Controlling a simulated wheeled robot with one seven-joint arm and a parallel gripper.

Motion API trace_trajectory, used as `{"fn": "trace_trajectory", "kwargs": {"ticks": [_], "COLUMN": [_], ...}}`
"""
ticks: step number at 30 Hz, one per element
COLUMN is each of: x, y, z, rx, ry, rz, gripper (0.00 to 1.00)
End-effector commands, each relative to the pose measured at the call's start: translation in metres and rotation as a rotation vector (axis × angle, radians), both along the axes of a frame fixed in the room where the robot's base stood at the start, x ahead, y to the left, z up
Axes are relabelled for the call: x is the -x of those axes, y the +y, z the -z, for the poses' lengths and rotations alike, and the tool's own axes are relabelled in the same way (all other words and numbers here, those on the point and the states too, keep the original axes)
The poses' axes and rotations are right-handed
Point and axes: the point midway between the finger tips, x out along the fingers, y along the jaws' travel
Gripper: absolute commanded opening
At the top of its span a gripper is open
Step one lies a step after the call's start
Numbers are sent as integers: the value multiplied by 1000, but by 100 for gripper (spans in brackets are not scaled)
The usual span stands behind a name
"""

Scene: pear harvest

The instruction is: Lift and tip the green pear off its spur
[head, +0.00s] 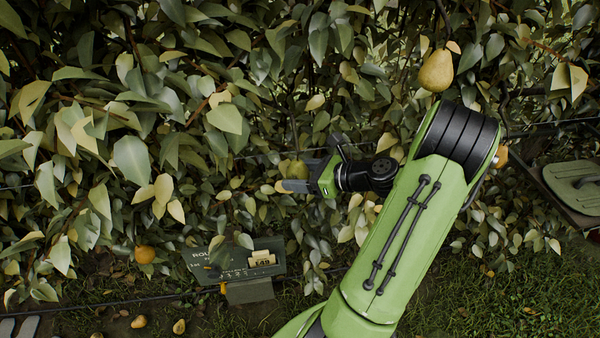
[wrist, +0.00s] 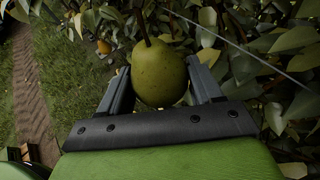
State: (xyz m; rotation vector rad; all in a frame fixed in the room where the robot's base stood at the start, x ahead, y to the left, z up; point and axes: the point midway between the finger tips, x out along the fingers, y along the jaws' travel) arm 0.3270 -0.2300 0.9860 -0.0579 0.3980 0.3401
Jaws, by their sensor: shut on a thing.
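The green pear (wrist: 159,76) sits between the two grey fingers of my gripper (wrist: 162,85) in the wrist view, and both fingers press on its sides. Its dark stem rises from its top toward the upper edge of the picture; where the stem ends is out of view. In the head view, my gripper (head: 296,178) reaches left into the leaves, and part of the green pear (head: 297,168) shows behind the fingers. Leaves around it hide the spur there.
A yellow-brown pear (head: 436,71) hangs above my arm. A thin wire (wrist: 240,46) runs through the leaves beside the held pear. A sign (head: 235,262) stands low by the hedge. An orange fruit (head: 145,254) is at lower left. Fallen fruit (head: 138,321) lies on the ground.

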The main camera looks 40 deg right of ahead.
Motion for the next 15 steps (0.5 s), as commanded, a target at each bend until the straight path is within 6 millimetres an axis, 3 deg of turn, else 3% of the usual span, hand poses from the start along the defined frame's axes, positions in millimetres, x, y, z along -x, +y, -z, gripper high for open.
{"fn": "trace_trajectory", "kwargs": {"ticks": [15], "x": [5], "y": [4], "z": [-4], "rx": [-50], "ry": [72], "rz": [-1], "gripper": [31]}}
